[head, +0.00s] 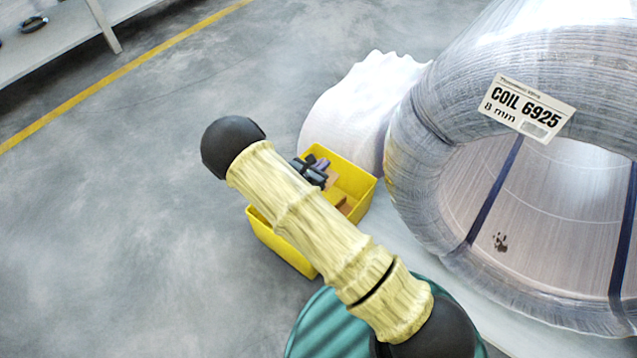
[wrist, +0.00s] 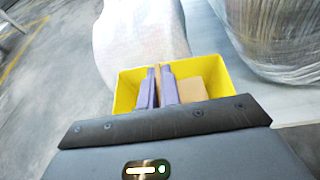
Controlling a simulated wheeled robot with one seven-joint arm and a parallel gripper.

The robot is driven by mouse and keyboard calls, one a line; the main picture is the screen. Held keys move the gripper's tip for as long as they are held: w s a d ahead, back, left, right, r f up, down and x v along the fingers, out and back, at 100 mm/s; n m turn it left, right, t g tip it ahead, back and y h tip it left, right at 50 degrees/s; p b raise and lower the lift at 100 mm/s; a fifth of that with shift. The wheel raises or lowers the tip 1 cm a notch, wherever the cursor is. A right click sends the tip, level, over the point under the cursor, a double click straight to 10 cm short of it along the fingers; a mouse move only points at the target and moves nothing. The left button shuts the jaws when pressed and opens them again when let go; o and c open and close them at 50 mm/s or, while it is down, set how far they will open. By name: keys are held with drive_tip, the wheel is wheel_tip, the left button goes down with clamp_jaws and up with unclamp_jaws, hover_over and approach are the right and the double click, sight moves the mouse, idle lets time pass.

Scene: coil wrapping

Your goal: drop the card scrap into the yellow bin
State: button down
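The yellow bin (head: 284,247) stands on the floor beside the big coil, partly hidden behind my arm in the head view. In the wrist view the bin (wrist: 125,92) lies straight ahead. My gripper (wrist: 158,84) has its two purple-grey fingers close together over the bin. A thin brown edge of the card scrap (wrist: 158,72) shows between them, pinched. In the head view my gripper (head: 316,168) is just over the bin's opening. A brown piece (wrist: 192,90) shows inside the bin to the right of the fingers.
A large wrapped coil (head: 425,190) with a label (head: 527,107) stands right of the bin. A white wrapped roll (head: 355,105) is right behind the bin. The grey floor on the left is open, crossed by a yellow line (head: 120,72). A shelf (head: 75,35) is far left.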

drive_tip(key=f, duration=0.2)
drive_tip(key=s+a+f+b, duration=0.1)
drive_tip(key=shift+f, duration=0.1)
wheel_tip(320, 180, down, 6)
drive_tip(key=b, duration=0.5)
idle(0.4)
drive_tip(key=c, duration=1.5)
unclamp_jaws()
drive_tip(key=shift+c, duration=0.2)
